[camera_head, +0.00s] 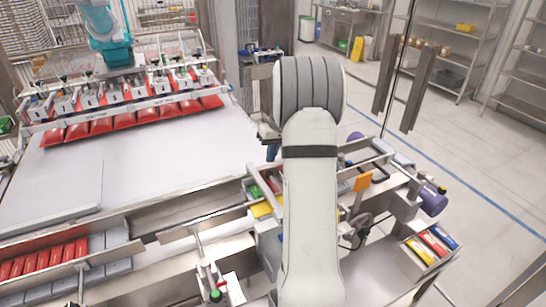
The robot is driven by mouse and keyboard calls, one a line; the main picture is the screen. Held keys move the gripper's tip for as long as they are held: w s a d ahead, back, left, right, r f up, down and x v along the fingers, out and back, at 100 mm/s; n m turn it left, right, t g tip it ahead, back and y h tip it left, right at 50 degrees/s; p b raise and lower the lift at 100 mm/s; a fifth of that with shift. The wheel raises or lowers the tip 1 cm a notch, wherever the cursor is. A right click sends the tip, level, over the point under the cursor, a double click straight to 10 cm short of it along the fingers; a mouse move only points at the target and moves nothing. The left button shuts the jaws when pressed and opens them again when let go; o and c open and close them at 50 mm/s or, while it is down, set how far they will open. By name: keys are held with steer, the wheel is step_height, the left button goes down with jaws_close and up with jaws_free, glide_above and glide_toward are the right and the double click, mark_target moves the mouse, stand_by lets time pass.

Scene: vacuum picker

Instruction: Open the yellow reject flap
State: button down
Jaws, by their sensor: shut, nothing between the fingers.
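A yellow panel (262,209), which looks like the reject flap, lies low beside the metal rails at the middle of the view. My arm hides much of it, and I cannot tell whether it is open or shut. My gripper (271,152) shows only in part at the left edge of my arm, above and beyond the yellow panel. It is shut and empty, apart from the panel in the picture.
Red packs (120,122) hang under the picker bar over the white belt (130,165). An orange plate (362,182) and a purple roller (433,202) stand right of my arm. A bin of coloured packs (432,246) is at lower right. Floor is clear at right.

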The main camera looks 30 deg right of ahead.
steer(key=w+b+v, duration=0.1)
steer(key=b+v, duration=0.1)
steer(key=v, duration=0.9)
steer(key=shift+w+d, duration=0.25)
steer(key=shift+w, duration=0.2)
